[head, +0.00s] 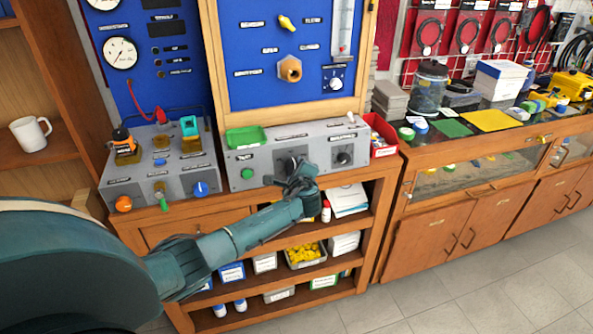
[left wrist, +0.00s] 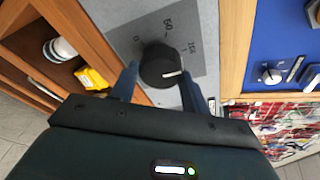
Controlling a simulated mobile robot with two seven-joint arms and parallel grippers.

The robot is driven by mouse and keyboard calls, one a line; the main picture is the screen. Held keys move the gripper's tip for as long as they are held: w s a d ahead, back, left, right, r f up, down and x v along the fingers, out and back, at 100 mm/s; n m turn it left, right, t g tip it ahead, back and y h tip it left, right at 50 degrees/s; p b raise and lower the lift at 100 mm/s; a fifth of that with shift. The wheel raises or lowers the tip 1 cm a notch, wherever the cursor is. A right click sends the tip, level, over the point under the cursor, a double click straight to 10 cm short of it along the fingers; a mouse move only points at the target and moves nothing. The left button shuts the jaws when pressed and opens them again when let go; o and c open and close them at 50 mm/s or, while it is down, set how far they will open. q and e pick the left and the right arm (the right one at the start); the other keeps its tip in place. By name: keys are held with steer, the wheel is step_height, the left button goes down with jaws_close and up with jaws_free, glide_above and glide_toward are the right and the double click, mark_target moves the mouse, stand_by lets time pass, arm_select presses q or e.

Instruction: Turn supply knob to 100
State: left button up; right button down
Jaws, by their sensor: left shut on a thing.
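The black supply knob (left wrist: 159,66) is on a grey panel with printed scale figures around it, 50 and what looks like 100 among them. In the head view, my left gripper (head: 297,180) is at the front of the grey control box (head: 262,172), partly covering the knob (head: 291,161). My right gripper is not in view.
A second black knob (head: 344,158) is to the right on the same box. A green tray (head: 246,138) is on top, and a red bin (head: 382,136) stands at its right end. A box with orange and blue knobs (head: 201,189) is left. Shelves are below.

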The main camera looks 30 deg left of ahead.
arm_select(q)
steer(key=shift+f, duration=0.1)
steer(key=o, duration=1)
steer(key=v, duration=1.3)
steer(key=shift+d, duration=0.15)
